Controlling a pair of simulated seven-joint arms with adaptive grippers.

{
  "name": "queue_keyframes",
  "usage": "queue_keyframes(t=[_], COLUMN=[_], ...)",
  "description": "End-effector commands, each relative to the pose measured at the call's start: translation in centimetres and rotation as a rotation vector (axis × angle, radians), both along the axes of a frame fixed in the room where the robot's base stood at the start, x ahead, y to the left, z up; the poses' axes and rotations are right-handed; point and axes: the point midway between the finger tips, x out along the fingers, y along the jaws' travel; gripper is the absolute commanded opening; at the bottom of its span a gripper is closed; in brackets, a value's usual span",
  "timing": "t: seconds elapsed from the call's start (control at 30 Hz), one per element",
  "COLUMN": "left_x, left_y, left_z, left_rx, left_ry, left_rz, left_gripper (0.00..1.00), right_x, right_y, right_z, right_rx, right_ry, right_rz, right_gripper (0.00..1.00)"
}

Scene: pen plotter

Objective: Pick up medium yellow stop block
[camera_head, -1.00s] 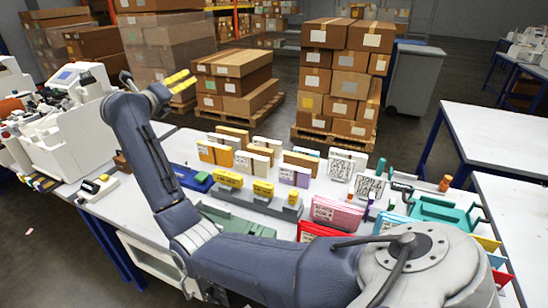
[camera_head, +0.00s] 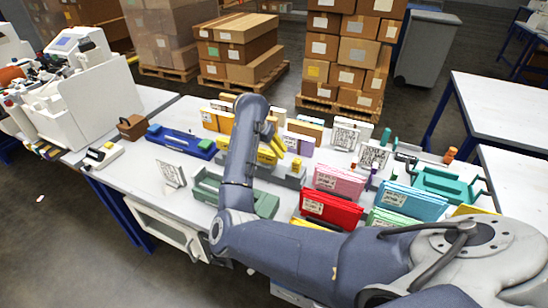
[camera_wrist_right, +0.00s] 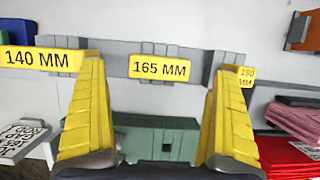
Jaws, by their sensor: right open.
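The medium yellow stop block, marked 165 MM (camera_wrist_right: 160,68), sits on a grey rail (camera_wrist_right: 208,62) in the right wrist view. A longer yellow block marked 140 MM (camera_wrist_right: 38,60) sits to its left, and a small one marked 190 (camera_wrist_right: 246,76) to its right. My right gripper (camera_wrist_right: 158,105) is open and empty. Its yellow fingers stand apart in the picture on either side of the 165 block, with no contact visible. In the head view my right gripper (camera_head: 275,138) is over the rail, and my arm hides part of the blocks. My left gripper is not in view.
A green fixture (camera_wrist_right: 155,138) lies in front of the rail. Red folders (camera_head: 330,208) and pink folders (camera_head: 340,182) stand to the right. A blue tray (camera_head: 180,143) lies to the left. Several cards and boxes stand behind the rail.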

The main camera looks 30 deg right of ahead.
Motion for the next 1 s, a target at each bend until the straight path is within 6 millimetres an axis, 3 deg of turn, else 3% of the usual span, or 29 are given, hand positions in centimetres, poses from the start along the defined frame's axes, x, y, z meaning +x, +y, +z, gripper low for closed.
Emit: queue_keyframes(t=[0.6,0.93,1.0], left_x=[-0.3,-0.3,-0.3], left_y=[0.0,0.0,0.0], left_z=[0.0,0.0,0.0], left_rx=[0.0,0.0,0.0], left_ry=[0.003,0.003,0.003], left_rz=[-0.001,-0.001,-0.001], left_gripper=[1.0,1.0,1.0], right_x=[1.3,1.4,1.4], right_y=[-2.2,-2.3,-2.3], right_z=[-6.0,-6.3,-6.3], right_rx=[-0.002,-0.002,-0.002], right_ry=[0.001,0.0,0.0], right_rz=[0.0,0.001,0.001], right_gripper=[0.98,0.98,0.91])
